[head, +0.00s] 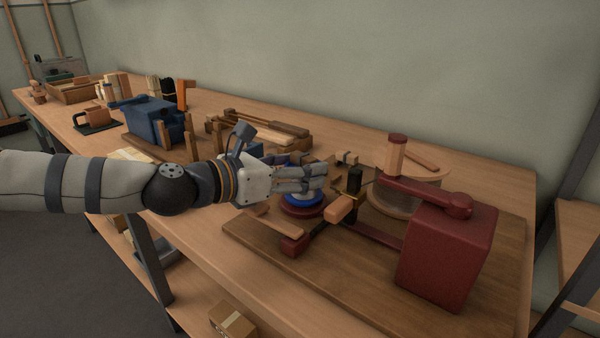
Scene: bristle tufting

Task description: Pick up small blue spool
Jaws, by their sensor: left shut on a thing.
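The small blue spool (301,205) sits at the left part of the red-and-wood winding device, above a dark red round base (303,213). My left gripper (318,181) reaches in from the left, and its grey fingers are shut on the spool from above. The fingers hide the spool's upper part. I cannot tell whether the spool is lifted off the base or still touches it. My right gripper is not in view.
A blue box-shaped tool (155,121) and wooden pieces stand further left. The table's front edge runs below my arm.

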